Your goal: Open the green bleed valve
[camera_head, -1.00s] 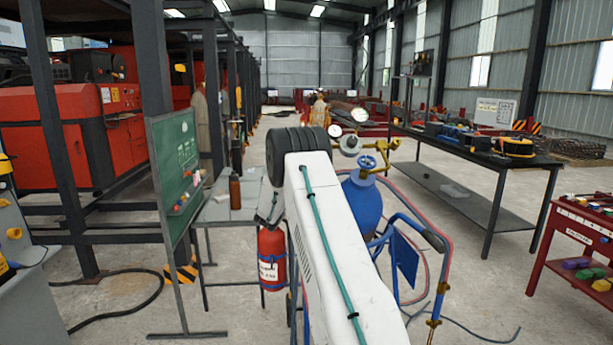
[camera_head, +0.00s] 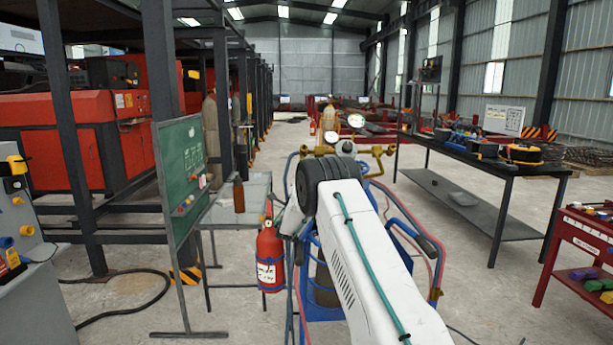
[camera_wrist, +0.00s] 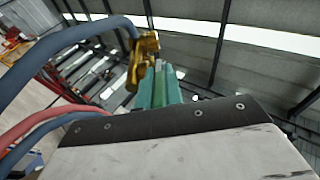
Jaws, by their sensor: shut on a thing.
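In the wrist view my gripper (camera_wrist: 160,85) has two teal fingers shut on a narrow green piece, which looks like the green bleed valve (camera_wrist: 161,84). Its shape is mostly hidden between the fingers. A brass fitting (camera_wrist: 145,58) with a blue hose (camera_wrist: 75,42) is close beside the fingertips. In the head view my white arm hides my gripper and the green valve. Brass regulator parts (camera_head: 377,152) and two round gauges (camera_head: 356,121) show above the arm's dark joint.
A red fire extinguisher (camera_head: 270,258) hangs on the blue cart (camera_head: 322,312), close left of my arm. Red and blue hoses loop at the right. A green board (camera_head: 182,170) stands left; a dark workbench (camera_head: 480,160) stands back right. A red tool cart (camera_head: 585,240) is far right.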

